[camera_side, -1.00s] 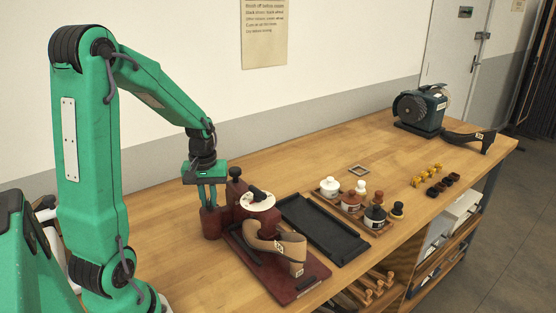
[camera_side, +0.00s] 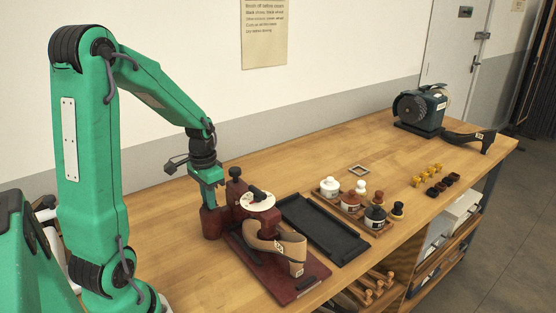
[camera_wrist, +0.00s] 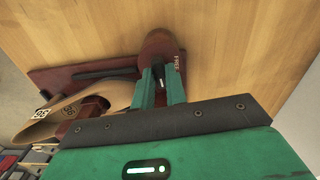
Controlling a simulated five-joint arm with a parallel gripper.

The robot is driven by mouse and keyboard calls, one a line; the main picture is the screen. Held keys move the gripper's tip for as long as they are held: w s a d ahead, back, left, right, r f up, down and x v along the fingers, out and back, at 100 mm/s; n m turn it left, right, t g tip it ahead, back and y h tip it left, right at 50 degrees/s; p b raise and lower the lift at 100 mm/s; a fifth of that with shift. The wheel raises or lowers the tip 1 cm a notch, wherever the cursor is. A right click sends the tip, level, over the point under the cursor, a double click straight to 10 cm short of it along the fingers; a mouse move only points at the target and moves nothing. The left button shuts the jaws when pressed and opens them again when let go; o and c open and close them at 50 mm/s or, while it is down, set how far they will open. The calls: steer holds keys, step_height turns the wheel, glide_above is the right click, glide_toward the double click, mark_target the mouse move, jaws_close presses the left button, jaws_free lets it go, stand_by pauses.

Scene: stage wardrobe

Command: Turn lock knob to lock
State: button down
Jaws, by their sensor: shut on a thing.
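The dark red jig (camera_side: 290,291) stands on the bench with a tan curved piece (camera_side: 262,240) on it. A dark red round post (camera_side: 211,224) stands at its left end; it also shows in the wrist view (camera_wrist: 160,44) with a small pale mark. My gripper (camera_side: 211,205) points down over this post. Its two green fingers (camera_wrist: 163,75) are shut on the lock knob at the post's top; the fingers mostly hide the knob, so its angle cannot be told. Beside it are a white dial (camera_side: 257,203) and a black-topped upright knob (camera_side: 235,173).
A black tray (camera_side: 325,232) lies right of the jig. A wooden rack (camera_side: 384,228) of jars and stoppers stands beyond it. A grinding machine (camera_side: 420,110) is at the far end. The bench behind the jig is mostly clear.

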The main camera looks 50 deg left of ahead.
steer(key=shift+r+m, duration=0.1)
steer(key=shift+m, duration=0.5)
steer(key=c, duration=1.4)
jaws_free()
steer(key=shift+c, duration=0.2)
steer(key=shift+r, duration=0.1)
steer(key=shift+r, duration=3.8)
